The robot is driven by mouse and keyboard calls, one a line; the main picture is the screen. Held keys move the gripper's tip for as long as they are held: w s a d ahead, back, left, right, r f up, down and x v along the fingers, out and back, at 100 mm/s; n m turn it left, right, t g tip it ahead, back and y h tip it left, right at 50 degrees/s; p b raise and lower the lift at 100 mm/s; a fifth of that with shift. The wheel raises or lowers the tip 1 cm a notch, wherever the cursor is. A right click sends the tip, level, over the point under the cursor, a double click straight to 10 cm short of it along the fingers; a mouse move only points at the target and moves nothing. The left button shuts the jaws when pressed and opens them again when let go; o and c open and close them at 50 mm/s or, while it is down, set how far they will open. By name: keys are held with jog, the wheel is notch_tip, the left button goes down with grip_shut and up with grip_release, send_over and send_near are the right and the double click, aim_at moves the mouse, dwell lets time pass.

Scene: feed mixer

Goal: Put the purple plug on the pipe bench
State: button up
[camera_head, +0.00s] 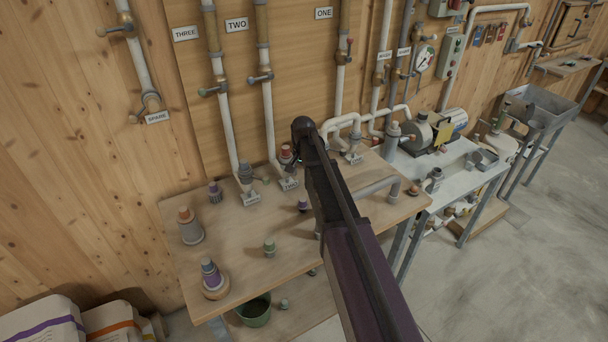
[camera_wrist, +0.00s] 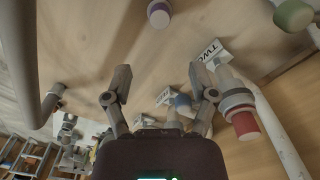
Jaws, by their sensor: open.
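Several plugs with purple show. In the head view, a small purple plug (camera_head: 303,205) stands on the wooden pipe bench (camera_head: 235,240), just left of my arm. Another purple-banded plug (camera_head: 214,192) stands at the back left. A third purple piece (camera_head: 210,273) sits on a round base at the front left corner. In the wrist view, a purple-banded plug (camera_wrist: 158,14) is at the top edge, apart from my fingers. My gripper (camera_wrist: 160,84) is open, with nothing between its fingertips. In the head view, my arm hides its fingers.
A red-capped fitting (camera_wrist: 244,122) and a blue one (camera_wrist: 181,103) are close to my right finger. A green plug (camera_head: 269,247) and a grey-orange plug (camera_head: 189,225) stand on the bench. Pipes rise behind. A green bucket (camera_head: 254,311) is below. The bench's front middle is mostly clear.

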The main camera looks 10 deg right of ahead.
jog(key=shift+s, duration=0.1)
dwell(0.3)
jog(key=s+n, duration=0.7)
jog(key=s, duration=1.9)
jog(key=shift+a, duration=0.35)
